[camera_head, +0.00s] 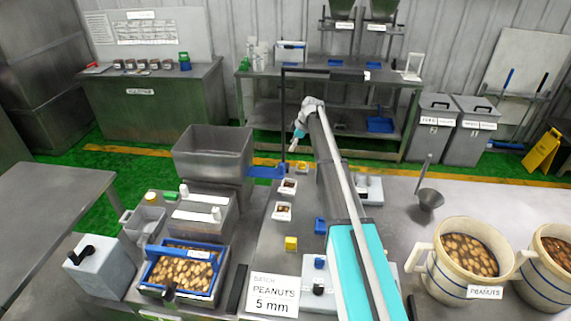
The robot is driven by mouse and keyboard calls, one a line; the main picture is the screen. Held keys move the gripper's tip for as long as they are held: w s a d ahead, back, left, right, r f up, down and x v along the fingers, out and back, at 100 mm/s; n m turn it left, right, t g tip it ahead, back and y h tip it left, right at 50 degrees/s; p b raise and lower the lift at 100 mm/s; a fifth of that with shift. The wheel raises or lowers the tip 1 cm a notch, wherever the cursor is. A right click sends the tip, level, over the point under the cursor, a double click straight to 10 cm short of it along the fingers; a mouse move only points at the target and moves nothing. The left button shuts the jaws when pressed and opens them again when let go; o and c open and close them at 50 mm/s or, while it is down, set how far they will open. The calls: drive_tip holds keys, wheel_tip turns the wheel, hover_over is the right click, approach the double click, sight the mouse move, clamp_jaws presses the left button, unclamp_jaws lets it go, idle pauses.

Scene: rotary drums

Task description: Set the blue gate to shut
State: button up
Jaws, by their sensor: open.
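The blue gate (267,171) juts out to the right from the lower side of the grey hopper (212,152). Whether it stands open or shut is too small to tell. My gripper (293,147) hangs at the far end of my arm, pointing down and to the left. In the picture it is just above and right of the gate's outer end, apart from it. It is open, with nothing seen in it. A dark upright post stands close beside it, partly in line with the gate's end.
Small white trays of nuts (283,211) and a yellow block (291,243) lie on the steel table below the gate. A blue-framed sieve of nuts (182,272) is at the front left. Crocks of peanuts (466,255) stand at the right, with a funnel (430,198) behind.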

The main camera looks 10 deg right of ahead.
sight(284, 164)
drive_tip(key=shift+d, duration=0.25)
drive_tip(key=shift+f, duration=0.15)
drive_tip(key=b+x, duration=1.2)
drive_tip(key=x, duration=0.1)
drive_tip(key=shift+a+f+b, duration=0.1)
drive_tip(key=shift+b, duration=0.3)
idle(0.3)
idle(0.4)
